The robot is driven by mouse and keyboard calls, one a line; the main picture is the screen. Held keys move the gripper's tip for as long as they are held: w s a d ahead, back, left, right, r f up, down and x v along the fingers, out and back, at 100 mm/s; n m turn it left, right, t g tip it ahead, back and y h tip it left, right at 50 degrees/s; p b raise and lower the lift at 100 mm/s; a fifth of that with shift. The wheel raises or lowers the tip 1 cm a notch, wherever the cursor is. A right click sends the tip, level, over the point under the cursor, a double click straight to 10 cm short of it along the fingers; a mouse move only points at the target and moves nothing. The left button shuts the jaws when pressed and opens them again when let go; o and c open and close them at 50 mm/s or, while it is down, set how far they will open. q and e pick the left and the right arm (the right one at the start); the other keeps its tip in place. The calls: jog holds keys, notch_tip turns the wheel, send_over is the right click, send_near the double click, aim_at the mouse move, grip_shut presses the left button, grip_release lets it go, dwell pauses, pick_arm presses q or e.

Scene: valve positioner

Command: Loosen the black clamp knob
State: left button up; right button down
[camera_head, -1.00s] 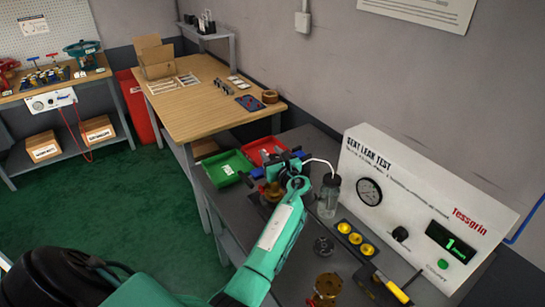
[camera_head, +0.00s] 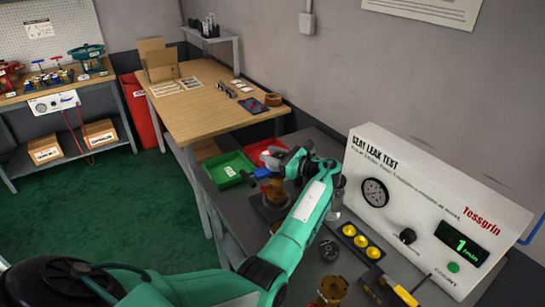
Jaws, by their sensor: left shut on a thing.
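My left arm reaches in from the lower left to the test fixture on the dark bench. My left gripper (camera_head: 272,158) is at the top of the fixture and shut; its wrist hides much of the grip. The black clamp knob (camera_head: 249,178) appears as a small dark piece at the left of the fixture, close to the jaws. The contact between jaws and knob is too small to see clearly. A brass part (camera_head: 275,190) shows below the gripper. My right gripper is not in view.
A green tray (camera_head: 222,171) and a red tray (camera_head: 258,150) stand behind the fixture. The seat leak test panel (camera_head: 420,200) stands to the right. A black holder with yellow round parts (camera_head: 359,241) and a brass fitting (camera_head: 333,290) lie in front of it.

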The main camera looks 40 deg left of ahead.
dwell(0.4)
pick_arm(q)
jog(key=o, duration=1)
jog(key=shift+c, duration=0.2)
